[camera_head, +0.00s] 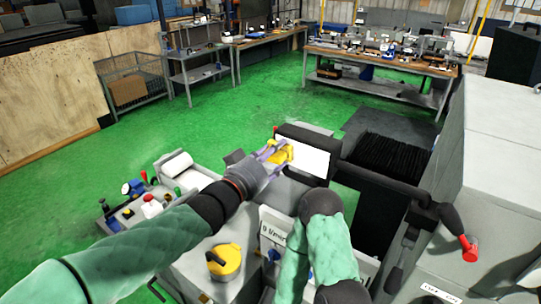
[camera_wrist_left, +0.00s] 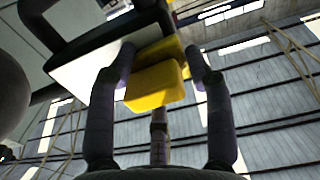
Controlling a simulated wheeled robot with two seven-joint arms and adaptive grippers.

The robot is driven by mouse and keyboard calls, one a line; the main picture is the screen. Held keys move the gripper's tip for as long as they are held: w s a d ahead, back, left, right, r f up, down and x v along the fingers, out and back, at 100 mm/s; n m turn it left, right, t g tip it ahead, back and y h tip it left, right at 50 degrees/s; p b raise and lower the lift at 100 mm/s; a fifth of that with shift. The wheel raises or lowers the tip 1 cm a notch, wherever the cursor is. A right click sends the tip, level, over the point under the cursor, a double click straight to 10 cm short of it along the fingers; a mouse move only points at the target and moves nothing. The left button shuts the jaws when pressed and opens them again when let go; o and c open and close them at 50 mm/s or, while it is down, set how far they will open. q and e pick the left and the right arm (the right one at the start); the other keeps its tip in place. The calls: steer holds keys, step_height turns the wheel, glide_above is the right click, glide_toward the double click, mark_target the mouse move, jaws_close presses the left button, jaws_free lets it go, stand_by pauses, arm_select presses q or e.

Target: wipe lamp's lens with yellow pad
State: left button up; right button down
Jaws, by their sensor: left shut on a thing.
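The lamp (camera_head: 297,131) has a dark frame around a flat white lens (camera_head: 312,162). In the left wrist view the lens (camera_wrist_left: 88,72) is a pale panel behind and left of the pad. My left gripper (camera_head: 275,152) is shut on the yellow pad (camera_head: 284,157), at the left part of the lens. In the left wrist view the pad (camera_wrist_left: 154,90) sits between the purple fingers and overlaps the lens edge; I cannot tell whether it touches the lens. My right arm shows at the bottom centre, but its gripper does not show.
A dark jointed arm with a red-tipped handle (camera_head: 468,250) stands right of the lamp, beside a large grey cabinet (camera_head: 500,130). Green floor (camera_head: 250,105) is open behind.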

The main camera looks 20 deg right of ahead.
mark_target(288, 156)
arm_select(q)
steer(key=shift+s+d+b, duration=0.45)
steer(key=shift+s+b, duration=0.15)
steer(key=shift+s, duration=0.05)
steer(key=shift+s+d+b, duration=0.4)
steer(key=shift+s+b, duration=0.15)
steer(key=shift+s, duration=0.1)
steer(key=s+b, duration=0.1)
steer(key=b, duration=0.1)
steer(key=s+d+b, duration=0.1)
steer(key=shift+s+d+f+b, duration=0.1)
steer(key=shift+s+d+b, duration=0.15)
steer(key=shift+s+b, duration=0.1)
steer(key=shift+s+d+b, duration=0.25)
steer(key=shift+s+b, duration=0.2)
steer(key=shift+b, duration=0.1)
steer(key=s+d+b, duration=0.1)
steer(key=b, duration=0.2)
steer(key=shift+s, duration=0.3)
steer(key=s+b, duration=0.1)
steer(key=b, duration=0.5)
steer(key=shift+d, duration=0.3)
steer(key=shift+s+d+b, duration=0.15)
steer(key=shift+s+b, duration=0.2)
steer(key=shift+b, duration=0.5)
